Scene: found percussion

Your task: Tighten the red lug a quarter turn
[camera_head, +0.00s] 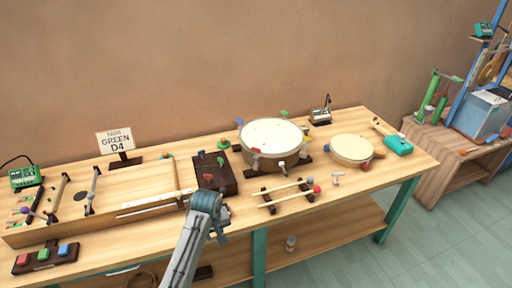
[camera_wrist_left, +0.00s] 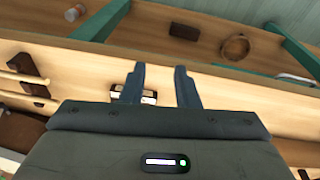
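A round drum (camera_head: 270,136) with a pale head stands on the table, ringed by lugs of several colours. A reddish lug (camera_head: 256,152) sits at its front left; its turn angle is too small to read. A small silver T-shaped tool (camera_head: 337,179), perhaps a drum key, stands on the table right of the mallets. My left gripper (camera_head: 221,234) is near the table's front edge, left of and in front of the drum, touching no lug. In the left wrist view its two fingers (camera_wrist_left: 160,72) are apart with nothing held. My right gripper is not in view.
Two mallets (camera_head: 284,194) lie on a dark rack before the drum. A dark box (camera_head: 214,176) with lugs stands to its left, a smaller drum (camera_head: 352,149) to its right. The front right tabletop is clear.

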